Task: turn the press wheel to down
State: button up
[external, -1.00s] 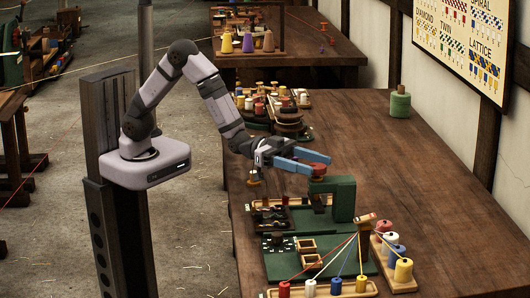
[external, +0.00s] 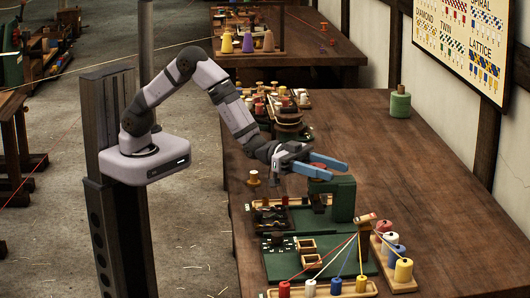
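The green press (external: 343,197) stands on the table, with a C-shaped frame and an arm reaching left over a small base. My gripper (external: 339,172) has two blue fingers spread apart, pointing right, over the top of the press. I cannot tell whether the fingers touch the wheel or the press.
A tray (external: 258,222) of dark parts lies left of the press. More spools stand behind. The table (external: 440,190) is clear to the right.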

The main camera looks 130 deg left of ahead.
jog(key=c, duration=0.6)
jog(key=shift+m+h, duration=0.4)
jog(key=shift+h, duration=0.2)
jog(key=m+g+h, duration=0.1)
jog(key=m+h, duration=0.1)
jog(key=h, duration=0.1)
jog(key=d+m+g+h+p, duration=0.1)
jog(key=m+h, duration=0.1)
jog(key=h, duration=0.1)
jog(key=d+m+g+h, duration=0.1)
jog(key=m+h, duration=0.1)
jog(key=h, duration=0.1)
jog(key=shift+s+m+g+h, duration=0.3)
jog(key=shift+s, duration=0.05)
jog(key=shift+s+d+m+g+h+b, duration=0.15)
jog(key=shift+d+m+g+h, duration=0.05)
jog(key=shift+m+g+h, duration=0.5)
jog(key=shift+s+d+m+g+h+b, duration=0.2)
jog(key=shift+m+g+h, duration=0.35)
jog(key=shift+g+h, duration=0.2)
jog(key=shift+s+d+m+g+h+b, duration=0.1)
jog(key=shift+d+m+g+h+b, duration=0.05)
jog(key=shift+m+g+h, duration=0.55)
jog(key=shift+s+d+r+m+g+h+b, duration=0.15)
jog(key=shift+m+g+h+b, duration=0.2)
jog(key=shift+g, duration=0.25)
jog(key=shift+s+d+f+m+g+h+b, duration=0.1)
jog(key=shift+m+g+h+b, duration=0.1)
jog(key=shift+m+g, duration=0.3)
